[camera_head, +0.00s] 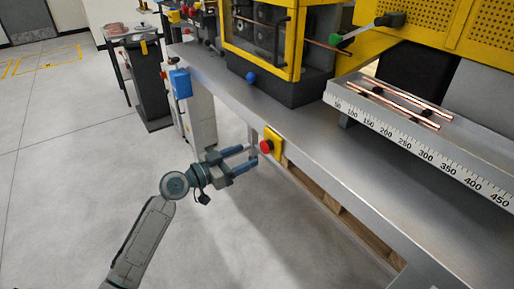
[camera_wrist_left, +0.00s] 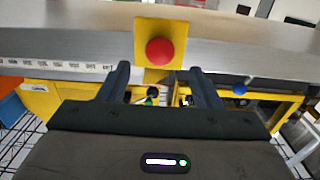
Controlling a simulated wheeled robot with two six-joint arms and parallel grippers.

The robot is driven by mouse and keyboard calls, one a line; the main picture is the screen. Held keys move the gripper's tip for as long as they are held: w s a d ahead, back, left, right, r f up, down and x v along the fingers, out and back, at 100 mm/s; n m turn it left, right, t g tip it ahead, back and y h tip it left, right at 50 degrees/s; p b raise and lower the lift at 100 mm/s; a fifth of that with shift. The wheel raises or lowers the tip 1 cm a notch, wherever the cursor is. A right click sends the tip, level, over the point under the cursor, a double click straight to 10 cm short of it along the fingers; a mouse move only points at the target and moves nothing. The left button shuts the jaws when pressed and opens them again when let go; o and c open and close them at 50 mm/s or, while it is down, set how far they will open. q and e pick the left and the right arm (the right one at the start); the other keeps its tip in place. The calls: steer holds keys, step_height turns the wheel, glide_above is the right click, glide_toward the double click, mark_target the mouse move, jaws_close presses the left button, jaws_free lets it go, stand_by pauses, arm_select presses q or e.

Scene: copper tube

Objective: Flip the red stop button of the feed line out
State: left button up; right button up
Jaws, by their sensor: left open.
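The red stop button (camera_head: 266,146) sits on a yellow plate (camera_head: 275,139) on the front edge of the grey feed line bench (camera_head: 300,140). In the left wrist view the red button (camera_wrist_left: 159,51) is above and between my fingertips, on its yellow plate (camera_wrist_left: 175,27). My left gripper (camera_head: 249,158) is open and empty, its two fingers pointing at the button from the left. It also shows in the left wrist view (camera_wrist_left: 157,75). I cannot tell whether the fingertips touch the plate. My right gripper is not in view.
Copper tubes (camera_head: 400,105) lie on a scaled rail (camera_head: 420,150) at the right. A blue box (camera_head: 180,83) hangs at the bench's far left end.

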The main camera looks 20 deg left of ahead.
mark_target(262, 149)
arm_select(q)
steer(key=shift+p+x, duration=0.65)
steer(key=shift+x, duration=2.05)
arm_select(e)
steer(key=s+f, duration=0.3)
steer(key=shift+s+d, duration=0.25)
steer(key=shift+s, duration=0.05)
